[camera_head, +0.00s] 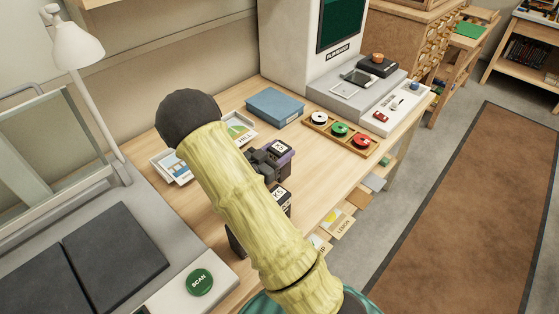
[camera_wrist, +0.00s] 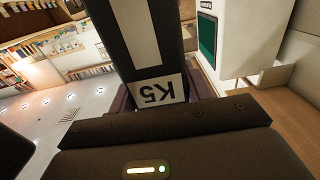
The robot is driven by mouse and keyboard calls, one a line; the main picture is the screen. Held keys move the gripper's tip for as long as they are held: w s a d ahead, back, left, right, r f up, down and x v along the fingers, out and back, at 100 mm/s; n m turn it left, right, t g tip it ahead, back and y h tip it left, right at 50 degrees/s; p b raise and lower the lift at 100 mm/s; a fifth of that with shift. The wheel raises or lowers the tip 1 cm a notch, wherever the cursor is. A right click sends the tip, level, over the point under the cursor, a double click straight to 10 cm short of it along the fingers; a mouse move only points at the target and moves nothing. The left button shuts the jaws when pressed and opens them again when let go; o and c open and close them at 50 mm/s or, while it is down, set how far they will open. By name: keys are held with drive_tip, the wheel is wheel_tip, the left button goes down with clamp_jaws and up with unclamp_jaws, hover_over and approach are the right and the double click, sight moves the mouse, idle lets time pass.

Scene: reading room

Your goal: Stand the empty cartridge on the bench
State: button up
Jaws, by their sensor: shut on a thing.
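The label is upside down in the wrist view, and the cartridge runs up out of the frame. In the head view, a black block with a white label (camera_head: 281,198) that looks like this cartridge shows beside my arm, partly hidden. I cannot tell whether it touches the bench (camera_head: 327,172). A dark purplish piece with another white label (camera_head: 281,149) shows just beyond it.
Beyond my arm are a blue box (camera_head: 275,105), picture cards (camera_head: 237,129) and a wooden tray with white, green and red reels (camera_head: 368,147). A grey reader (camera_head: 347,88) stands at the back. A green SCAN button (camera_head: 200,281) is at lower left. Coloured cards (camera_head: 344,222) project below the bench's front edge.

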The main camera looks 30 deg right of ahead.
drive_tip(key=shift+f, duration=1.85)
drive_tip(key=shift+f, duration=0.2)
drive_tip(key=o, duration=1.2)
drive_tip(key=shift+r, duration=0.1)
